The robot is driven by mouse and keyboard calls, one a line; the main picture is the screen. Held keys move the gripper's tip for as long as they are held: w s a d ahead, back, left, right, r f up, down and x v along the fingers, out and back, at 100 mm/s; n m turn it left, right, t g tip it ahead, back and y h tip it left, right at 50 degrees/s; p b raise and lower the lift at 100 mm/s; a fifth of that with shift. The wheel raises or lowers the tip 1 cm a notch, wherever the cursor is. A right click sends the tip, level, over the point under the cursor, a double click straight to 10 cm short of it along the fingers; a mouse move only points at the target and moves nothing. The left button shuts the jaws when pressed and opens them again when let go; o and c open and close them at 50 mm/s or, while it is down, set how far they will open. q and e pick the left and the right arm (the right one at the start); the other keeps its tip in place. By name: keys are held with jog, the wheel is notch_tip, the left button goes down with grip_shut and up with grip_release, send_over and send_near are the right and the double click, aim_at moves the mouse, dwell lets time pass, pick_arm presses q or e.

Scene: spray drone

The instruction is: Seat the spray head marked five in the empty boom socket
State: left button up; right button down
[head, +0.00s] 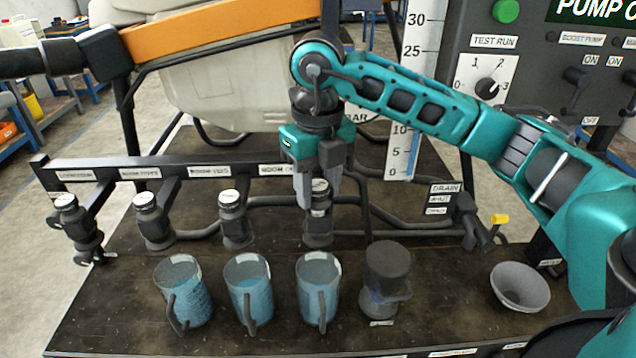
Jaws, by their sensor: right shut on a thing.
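My right gripper (319,193) points straight down and is shut on a dark spray head (318,225) with a pale cap. The fingers stand on either side of its upper part. This spray head is upright in line with the boom's right-hand position; whether it sits in the socket or is just above it I cannot tell. The number on its cap is too small to read. Similar capped spray heads stand along the boom to the left: one at far left (76,222), one second (153,222), one third (235,220). My left gripper is not in view.
Below the boom rail (190,163) stand three handled jugs of blue liquid, left (190,300), middle (250,300) and right (320,300). A dark lidded container (385,270) and a grey bowl (519,286) are to their right.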

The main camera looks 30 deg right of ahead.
aim_at(318, 184)
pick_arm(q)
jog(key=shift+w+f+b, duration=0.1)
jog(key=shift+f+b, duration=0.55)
pick_arm(e)
jog(key=shift+f, duration=0.9)
jog(key=c, duration=0.5)
grip_release()
notch_tip(318, 184, up, 2)
jog(key=shift+r, duration=0.1)
notch_tip(318, 184, up, 10)
jog(key=p, duration=0.3)
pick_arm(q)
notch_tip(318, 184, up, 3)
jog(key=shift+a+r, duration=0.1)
pick_arm(e)
jog(key=shift+r, duration=0.4)
